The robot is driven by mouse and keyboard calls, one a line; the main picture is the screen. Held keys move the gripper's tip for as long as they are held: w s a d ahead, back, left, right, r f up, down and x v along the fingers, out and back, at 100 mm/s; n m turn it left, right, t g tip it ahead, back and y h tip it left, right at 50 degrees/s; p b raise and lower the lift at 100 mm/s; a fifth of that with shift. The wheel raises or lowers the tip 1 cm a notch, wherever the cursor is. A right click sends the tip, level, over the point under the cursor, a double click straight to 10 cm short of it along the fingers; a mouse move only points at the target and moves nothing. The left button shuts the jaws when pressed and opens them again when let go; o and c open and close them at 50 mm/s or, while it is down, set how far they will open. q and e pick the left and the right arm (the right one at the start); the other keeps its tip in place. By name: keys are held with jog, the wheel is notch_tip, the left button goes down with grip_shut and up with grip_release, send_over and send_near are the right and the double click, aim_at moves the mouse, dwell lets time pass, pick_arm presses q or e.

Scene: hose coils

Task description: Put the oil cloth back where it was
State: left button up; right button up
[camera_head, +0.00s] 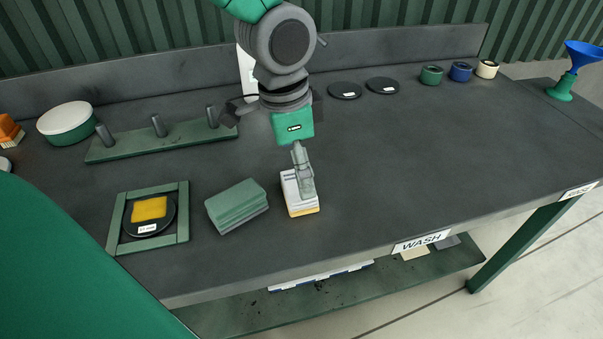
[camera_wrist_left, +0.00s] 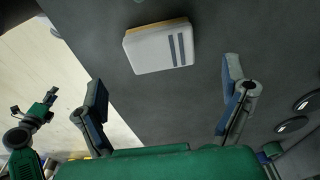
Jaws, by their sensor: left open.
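A white folded pad with dark stripes and a yellow lower layer (camera_head: 298,205) lies near the table's front edge; it also shows in the left wrist view (camera_wrist_left: 158,47). A folded green cloth stack (camera_head: 237,208) lies left of it. A yellow folded cloth (camera_head: 149,209) lies on a labelled black disc inside a green frame (camera_head: 183,213). I cannot tell which is the oil cloth. My left gripper (camera_head: 303,178) is above the white pad, open and empty, its fingers (camera_wrist_left: 166,75) wide apart. A small arm end, seemingly my right gripper (camera_wrist_left: 44,106), shows at the wrist view's left; its jaws are unclear.
A green rack with several pegs (camera_head: 160,143) and a white-topped green tub (camera_head: 66,122) stand at back left. Two black discs (camera_head: 345,90) and several small rolls (camera_head: 460,72) are at the back. A blue funnel (camera_head: 583,54) stands far right.

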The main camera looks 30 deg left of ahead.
aim_at(294, 186)
pick_arm(q)
notch_tip(294, 186, up, 6)
jog(key=p, duration=0.1)
jog(key=shift+s, duration=0.3)
jog(key=shift+a, duration=0.1)
